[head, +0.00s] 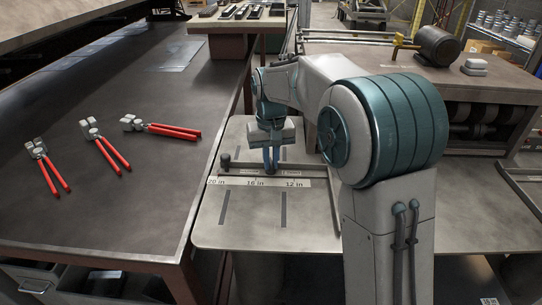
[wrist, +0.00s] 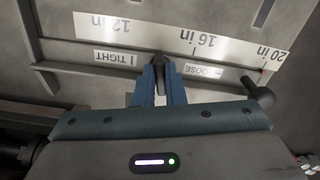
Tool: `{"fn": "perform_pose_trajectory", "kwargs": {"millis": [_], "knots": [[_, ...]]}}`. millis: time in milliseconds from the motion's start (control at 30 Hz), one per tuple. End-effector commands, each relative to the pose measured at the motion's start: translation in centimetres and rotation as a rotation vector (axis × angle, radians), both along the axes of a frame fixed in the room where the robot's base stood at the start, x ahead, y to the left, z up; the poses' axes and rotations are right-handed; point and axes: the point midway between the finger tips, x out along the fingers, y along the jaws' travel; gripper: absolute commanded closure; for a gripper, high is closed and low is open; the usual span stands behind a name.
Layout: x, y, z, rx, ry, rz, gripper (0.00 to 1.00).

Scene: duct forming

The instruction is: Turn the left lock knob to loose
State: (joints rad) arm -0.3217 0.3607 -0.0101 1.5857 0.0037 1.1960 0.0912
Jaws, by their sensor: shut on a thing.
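My gripper (wrist: 160,82) is shut on a dark lock knob (wrist: 160,74), with a blue finger on either side of it. The knob stands between a TIGHT label (wrist: 118,58) and a LOOSE label (wrist: 204,72), pointing at neither; the lettering is upside down in the wrist view. In the head view my gripper (head: 271,163) reaches down to the fence bar (head: 240,168) behind the ruler strip (head: 258,183), and its fingers hide the knob there.
A black ball-ended handle (head: 225,160) stands at the bar's left end, close to my gripper; it also shows in the wrist view (wrist: 260,97). Several red-handled tools (head: 108,152) lie on the dark table (head: 130,205) at left. A machine (head: 480,110) stands at right.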

Motion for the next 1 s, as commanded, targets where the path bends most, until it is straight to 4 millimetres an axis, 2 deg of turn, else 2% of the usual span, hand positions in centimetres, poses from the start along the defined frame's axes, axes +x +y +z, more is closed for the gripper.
{"fn": "perform_pose_trajectory", "kwargs": {"millis": [200,500,1000], "knots": [[0.05,-0.05,0.24,0.002,-0.002,0.139,1.00],[0.11,-0.09,0.16,0.001,-0.003,0.255,1.00],[0.15,-0.10,0.12,0.001,-0.005,0.276,1.00]]}}
